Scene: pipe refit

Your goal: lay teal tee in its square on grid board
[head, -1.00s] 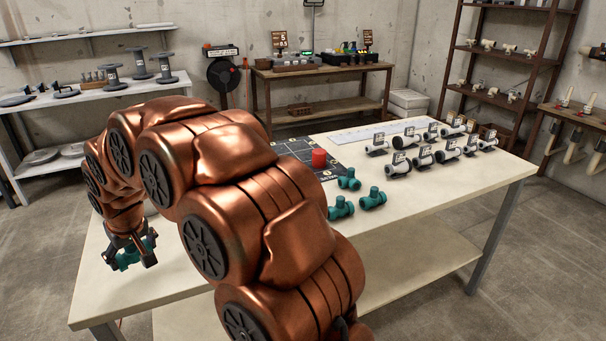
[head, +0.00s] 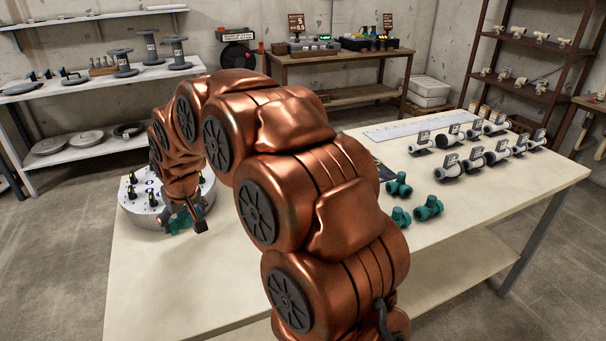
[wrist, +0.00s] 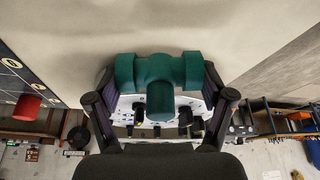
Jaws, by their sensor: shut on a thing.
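My gripper (head: 193,222) is shut on a teal tee (head: 179,221) at the left part of the table. In the wrist view the tee (wrist: 158,72) sits between both fingers, its stem pointing down the picture. The dark grid board (wrist: 28,78) shows in part at the left of the wrist view, apart from the tee, with a red cylinder (wrist: 27,107) on it. In the head view my arm hides nearly all of the board. Three more teal tees, one of them here (head: 429,207), lie on the table right of my arm.
A round grey stand (head: 139,207) with black and yellow fittings is on the table close behind my gripper. Labelled white pipe pieces (head: 473,161) stand in rows at the right, beside a pale strip (head: 408,128). The front left tabletop (head: 150,290) is clear.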

